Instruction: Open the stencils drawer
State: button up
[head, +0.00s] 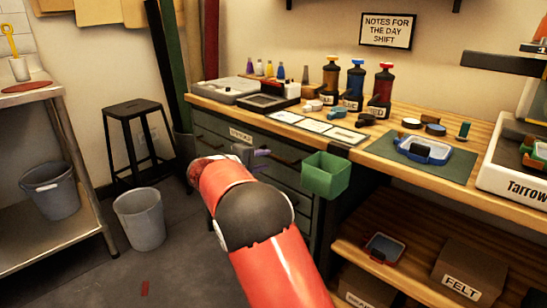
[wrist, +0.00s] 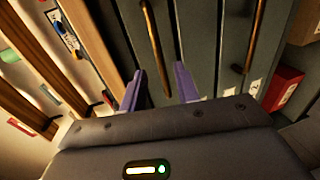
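The grey-green drawer cabinet (head: 215,140) stands under the left part of the wooden workbench. A pale label (head: 240,134) on an upper drawer front is too small to read surely, so I cannot tell which drawer is the stencils drawer. My gripper (head: 262,153) is in front of the upper drawers, with my red arm hiding part of the fronts. In the wrist view my gripper (wrist: 159,72) has its two purple fingers apart. A bronze bar handle (wrist: 153,40) shows between them; contact cannot be told. Another handle (wrist: 256,35) lies to the right. The drawers look closed.
A green bin (head: 325,176) hangs at the bench front, right of my gripper. Bottles (head: 355,85), cards and trays stand on the bench top. A grey bucket (head: 140,218) and a black stool (head: 135,125) stand at left; some floor between is clear.

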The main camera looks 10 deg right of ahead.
aim_at(274, 157)
jog(key=shift+x, duration=2.35)
jog(key=shift+c, duration=0.3)
grip_shut()
